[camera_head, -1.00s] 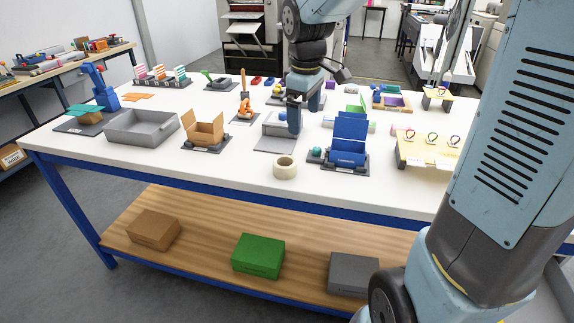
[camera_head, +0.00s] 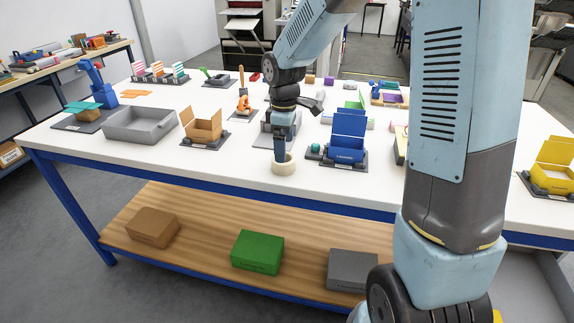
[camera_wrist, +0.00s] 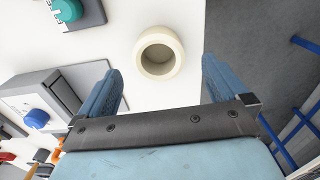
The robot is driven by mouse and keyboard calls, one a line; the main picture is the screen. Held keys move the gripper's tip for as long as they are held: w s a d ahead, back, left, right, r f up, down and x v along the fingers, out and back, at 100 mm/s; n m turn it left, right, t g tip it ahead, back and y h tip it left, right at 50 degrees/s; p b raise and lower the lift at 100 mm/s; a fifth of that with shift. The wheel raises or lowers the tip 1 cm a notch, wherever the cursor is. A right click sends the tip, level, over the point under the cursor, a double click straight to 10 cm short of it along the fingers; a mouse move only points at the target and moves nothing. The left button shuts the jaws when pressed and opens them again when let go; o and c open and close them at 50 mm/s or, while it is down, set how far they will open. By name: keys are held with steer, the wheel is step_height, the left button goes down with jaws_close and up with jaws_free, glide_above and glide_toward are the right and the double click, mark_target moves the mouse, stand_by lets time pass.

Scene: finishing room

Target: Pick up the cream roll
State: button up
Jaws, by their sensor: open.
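The cream roll (camera_head: 284,168) lies flat on the white table near its front edge, its round hole facing up. In the wrist view the roll (camera_wrist: 160,53) is just beyond the fingertips, roughly centred between them and a little toward the top. My gripper (camera_head: 281,156) is directly over the roll in the head view and hides part of its far side. In the wrist view my gripper (camera_wrist: 162,78) has its two blue fingers wide apart with nothing between them. Whether the fingertips touch the roll cannot be told.
A blue open box (camera_head: 346,140) on a dark base stands just right of the roll. A brown open carton (camera_head: 203,128) and a grey tray (camera_head: 139,125) stand to the left. A grey device (camera_head: 268,133) is close behind. The table's front edge (camera_head: 230,180) is near.

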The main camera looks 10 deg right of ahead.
steer(key=shift+w+a+f, duration=0.1)
steer(key=shift+f, duration=3.05)
steer(key=c, duration=1)
steer(key=shift+r, duration=0.15)
